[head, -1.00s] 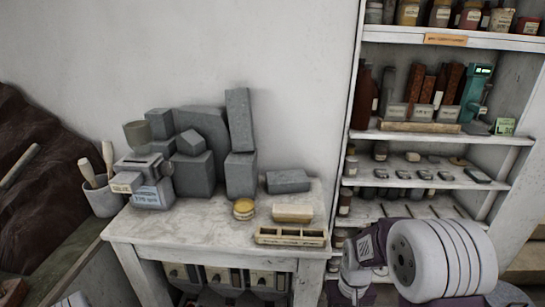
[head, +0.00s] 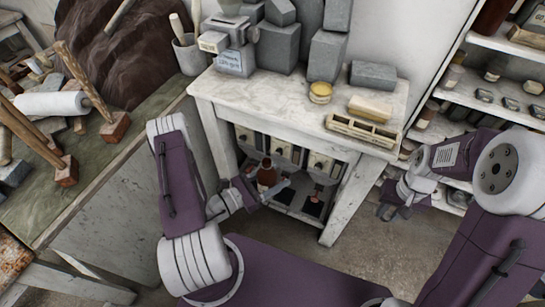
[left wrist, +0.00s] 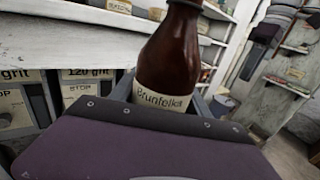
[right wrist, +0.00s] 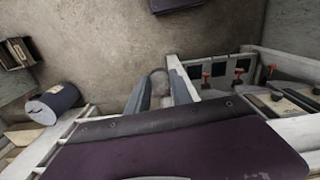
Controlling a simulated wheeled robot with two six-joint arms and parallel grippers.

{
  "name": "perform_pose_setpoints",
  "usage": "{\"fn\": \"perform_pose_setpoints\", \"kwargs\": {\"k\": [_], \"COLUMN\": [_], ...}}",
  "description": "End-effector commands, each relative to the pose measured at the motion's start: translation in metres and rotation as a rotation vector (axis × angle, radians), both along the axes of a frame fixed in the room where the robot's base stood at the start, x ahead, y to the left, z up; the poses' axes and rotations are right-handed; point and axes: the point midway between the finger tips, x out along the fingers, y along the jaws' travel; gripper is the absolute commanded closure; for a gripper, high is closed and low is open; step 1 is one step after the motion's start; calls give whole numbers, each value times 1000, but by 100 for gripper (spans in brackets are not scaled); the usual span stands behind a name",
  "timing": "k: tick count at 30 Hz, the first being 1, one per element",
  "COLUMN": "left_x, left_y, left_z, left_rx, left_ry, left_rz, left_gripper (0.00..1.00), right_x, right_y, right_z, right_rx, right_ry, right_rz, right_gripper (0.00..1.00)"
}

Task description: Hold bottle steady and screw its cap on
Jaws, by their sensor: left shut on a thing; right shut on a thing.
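A brown bottle (head: 267,176) with a pale label stands upright in my left gripper (head: 266,189), in front of the white table's lower shelf in the head view. In the left wrist view the bottle (left wrist: 172,55) fills the middle between the fingers; its top is cut off by the frame. My right gripper (head: 392,208) is to the right of the bottle and well apart from it, pointing down over the floor. In the right wrist view its fingers (right wrist: 159,88) are shut on a small rounded greyish thing (right wrist: 158,80), probably the cap.
Shelves (head: 495,115) stand at the right. A green-topped bench (head: 120,150) with wooden tools is at the left. Floor between table and shelves is clear.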

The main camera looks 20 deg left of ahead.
Motion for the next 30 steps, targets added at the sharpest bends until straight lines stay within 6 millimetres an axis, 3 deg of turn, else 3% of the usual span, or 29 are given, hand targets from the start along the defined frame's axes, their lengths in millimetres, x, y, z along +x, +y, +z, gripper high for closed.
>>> {"fn": "perform_pose_setpoints", "kwargs": {"k": [6, 12, 18, 30], "left_x": [7, 12, 13, 13], "left_y": [-63, -102, -115, -115], "left_z": [-6, -11, -12, -13], "left_rx": [4, 2, 0, 1], "left_ry": [-6, -6, -2, -2], "left_rz": [-299, -488, -551, -551], "left_gripper": [100, 100, 100, 100], "right_x": [0, 0, 0, -7], "right_y": [0, 0, 0, 0], "right_z": [0, 0, 0, 1], "right_rx": [0, 0, 0, 0], "right_ry": [0, 0, 0, -1], "right_rz": [0, 0, 0, -30], "right_gripper": [100, 100, 100, 100]}}
